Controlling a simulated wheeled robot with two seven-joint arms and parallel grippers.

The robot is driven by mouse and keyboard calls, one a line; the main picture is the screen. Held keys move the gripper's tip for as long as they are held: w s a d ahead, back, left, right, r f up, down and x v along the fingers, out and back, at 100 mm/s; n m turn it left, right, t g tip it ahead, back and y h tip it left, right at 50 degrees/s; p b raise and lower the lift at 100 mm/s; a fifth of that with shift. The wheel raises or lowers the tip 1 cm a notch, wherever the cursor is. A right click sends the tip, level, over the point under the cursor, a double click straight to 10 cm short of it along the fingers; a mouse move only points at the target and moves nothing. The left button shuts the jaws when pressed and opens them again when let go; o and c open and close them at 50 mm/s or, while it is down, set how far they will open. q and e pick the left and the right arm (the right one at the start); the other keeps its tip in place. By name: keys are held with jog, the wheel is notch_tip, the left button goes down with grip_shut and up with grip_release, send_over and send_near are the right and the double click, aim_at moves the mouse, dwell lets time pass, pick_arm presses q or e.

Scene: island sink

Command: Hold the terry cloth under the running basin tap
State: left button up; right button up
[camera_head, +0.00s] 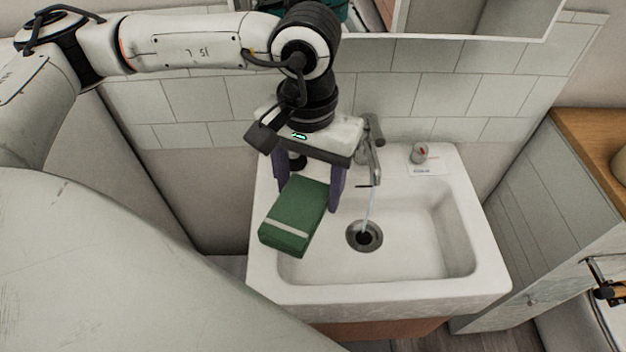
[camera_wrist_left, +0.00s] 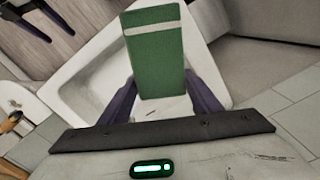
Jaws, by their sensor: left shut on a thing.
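The terry cloth (camera_head: 296,215) is a green folded block with a pale stripe near one end. It also shows in the left wrist view (camera_wrist_left: 156,62). My left gripper (camera_head: 309,196) has its purple fingers on either side of the cloth and is shut on it, holding it over the left part of the white basin (camera_head: 430,284). The tap (camera_head: 372,160) stands at the back of the basin. A thin stream of water (camera_head: 368,205) falls from it toward the drain (camera_head: 364,236). The cloth is left of the stream and apart from it.
A small round item (camera_head: 419,152) with a red mark stands on a white card on the basin's back right rim. A tiled wall (camera_head: 450,95) is close behind the tap. A grey cabinet (camera_head: 545,215) with a wooden top stands to the right. The basin's right half is clear.

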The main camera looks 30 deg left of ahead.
pick_arm(q)
jog(key=shift+s+d+f+n, duration=0.2)
jog(key=shift+f+n, duration=0.45)
jog(key=shift+n, duration=0.15)
jog(key=s+d+f+n+b, duration=0.1)
jog(key=s+f+n+b, duration=0.2)
jog(key=n, duration=0.8)
jog(key=s+d+f+n, duration=0.1)
jog(key=s+f+n, duration=0.2)
jog(key=f+n, duration=0.5)
jog(key=w+a+n+b, duration=0.2)
jog(key=w+b, duration=0.2)
jog(key=w, duration=0.9)
jog(key=shift+w+a+f, duration=0.15)
jog(key=shift+w+a, duration=0.15)
jog(key=shift+w, duration=0.1)
pick_arm(e)
notch_tip(320, 180, down, 6)
jog(key=s, duration=0.1)
jog(key=shift+a+f, duration=0.2)
jog(key=shift+a, duration=0.1)
